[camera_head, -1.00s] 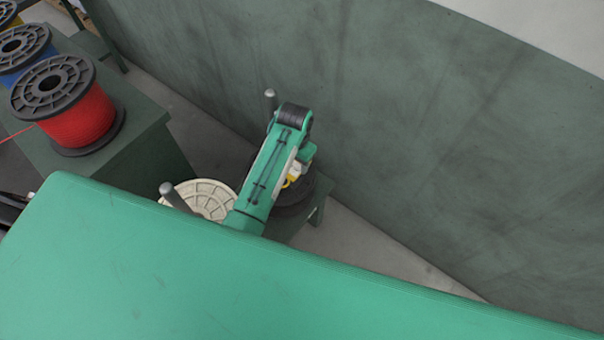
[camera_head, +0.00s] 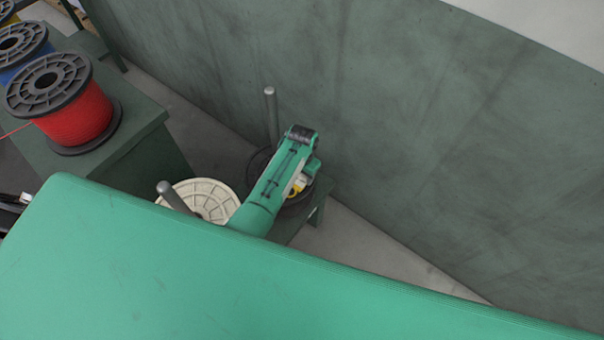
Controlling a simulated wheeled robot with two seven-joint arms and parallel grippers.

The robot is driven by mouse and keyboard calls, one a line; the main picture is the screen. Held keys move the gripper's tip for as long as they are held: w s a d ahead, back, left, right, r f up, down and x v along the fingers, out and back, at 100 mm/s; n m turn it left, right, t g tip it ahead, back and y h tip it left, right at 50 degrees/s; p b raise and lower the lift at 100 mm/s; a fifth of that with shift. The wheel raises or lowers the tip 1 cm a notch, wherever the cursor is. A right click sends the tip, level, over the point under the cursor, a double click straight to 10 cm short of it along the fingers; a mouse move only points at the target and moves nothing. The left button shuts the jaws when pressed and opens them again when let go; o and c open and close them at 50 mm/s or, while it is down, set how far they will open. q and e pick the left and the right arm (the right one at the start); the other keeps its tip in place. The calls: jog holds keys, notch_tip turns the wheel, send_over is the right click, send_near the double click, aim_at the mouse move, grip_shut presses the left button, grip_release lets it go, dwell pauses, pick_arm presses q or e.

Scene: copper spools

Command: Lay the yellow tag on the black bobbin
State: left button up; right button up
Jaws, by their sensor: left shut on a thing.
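The black bobbin (camera_head: 259,163) sits on a low green stand at the middle of the view, around a grey post. My green arm link covers much of it. My left gripper (camera_head: 299,185) is over the right part of the bobbin, partly hidden behind my arm. A small patch of the yellow tag (camera_head: 295,189) shows at its jaws, and the gripper is shut on it. I cannot tell whether the tag touches the bobbin. My right gripper is not in view.
A cream bobbin (camera_head: 213,198) with its own grey post (camera_head: 175,197) is just left of my arm. A red spool (camera_head: 75,118) and a blue spool (camera_head: 22,48) stand on a green bench at left. A dark green wall (camera_head: 450,150) rises behind the stand.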

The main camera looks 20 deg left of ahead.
pick_arm(q)
jog(key=shift+f, duration=0.1)
jog(key=o, duration=1)
jog(key=shift+c, duration=0.2)
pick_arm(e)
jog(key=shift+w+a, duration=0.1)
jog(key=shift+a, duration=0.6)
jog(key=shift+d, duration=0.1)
